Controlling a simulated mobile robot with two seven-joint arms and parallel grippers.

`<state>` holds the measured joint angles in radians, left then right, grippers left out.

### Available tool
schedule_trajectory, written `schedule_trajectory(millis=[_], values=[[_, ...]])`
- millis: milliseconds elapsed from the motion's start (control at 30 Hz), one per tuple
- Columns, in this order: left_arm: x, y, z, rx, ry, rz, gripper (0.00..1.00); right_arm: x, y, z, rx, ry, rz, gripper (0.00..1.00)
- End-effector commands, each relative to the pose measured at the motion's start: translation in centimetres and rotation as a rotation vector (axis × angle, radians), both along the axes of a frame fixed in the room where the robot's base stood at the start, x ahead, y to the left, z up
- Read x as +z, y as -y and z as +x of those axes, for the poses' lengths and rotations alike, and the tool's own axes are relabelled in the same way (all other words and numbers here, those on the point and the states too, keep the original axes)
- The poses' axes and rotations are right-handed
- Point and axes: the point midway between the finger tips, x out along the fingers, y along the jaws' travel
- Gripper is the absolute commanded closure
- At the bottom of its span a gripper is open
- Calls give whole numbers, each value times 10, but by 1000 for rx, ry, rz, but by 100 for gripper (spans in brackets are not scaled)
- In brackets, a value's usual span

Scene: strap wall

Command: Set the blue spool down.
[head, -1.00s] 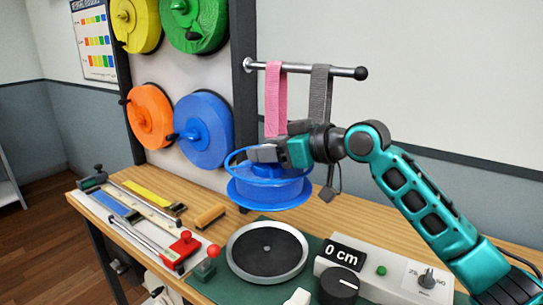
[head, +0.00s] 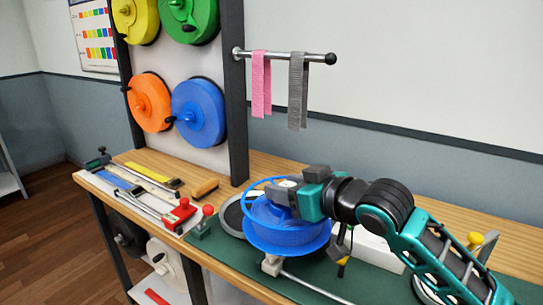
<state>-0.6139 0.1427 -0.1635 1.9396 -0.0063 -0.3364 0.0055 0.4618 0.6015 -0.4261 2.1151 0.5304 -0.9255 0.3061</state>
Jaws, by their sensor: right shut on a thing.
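The blue spool (head: 287,234) is in the head view, right of the middle of the bench. Its flanges look about level. My right gripper (head: 286,194) is shut on the top of the spool, at its hub. The spool is above the green mat (head: 228,264) and in front of the round black plate with a silver rim (head: 231,217), covering part of that plate. I cannot tell whether the spool's underside touches anything. My left gripper is not in view.
Yellow, green, orange and blue wheels (head: 199,112) hang on the rack at the left. Pink (head: 260,85) and grey (head: 298,92) straps hang from a rail. Tools and a red-knobbed clamp (head: 180,214) lie left. A white block with a rod (head: 272,265) is close before the spool.

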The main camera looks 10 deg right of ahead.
Motion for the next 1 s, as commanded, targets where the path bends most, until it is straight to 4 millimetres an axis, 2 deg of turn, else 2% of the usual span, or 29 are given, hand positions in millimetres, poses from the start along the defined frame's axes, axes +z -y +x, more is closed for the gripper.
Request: schedule_trajectory(millis=[33, 233, 500, 733, 1000], values=[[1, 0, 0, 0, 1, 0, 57, -11, 3, -13, -40, -2, 5, 100], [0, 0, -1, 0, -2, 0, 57, -50, 22, -53, -218, -5, 10, 100], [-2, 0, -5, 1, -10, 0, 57, -90, 42, -94, -405, -4, 8, 100], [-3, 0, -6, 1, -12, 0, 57, -108, 52, -113, -491, 1, 3, 100], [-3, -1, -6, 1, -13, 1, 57, -105, 51, -110, -480, 7, -1, 100]])
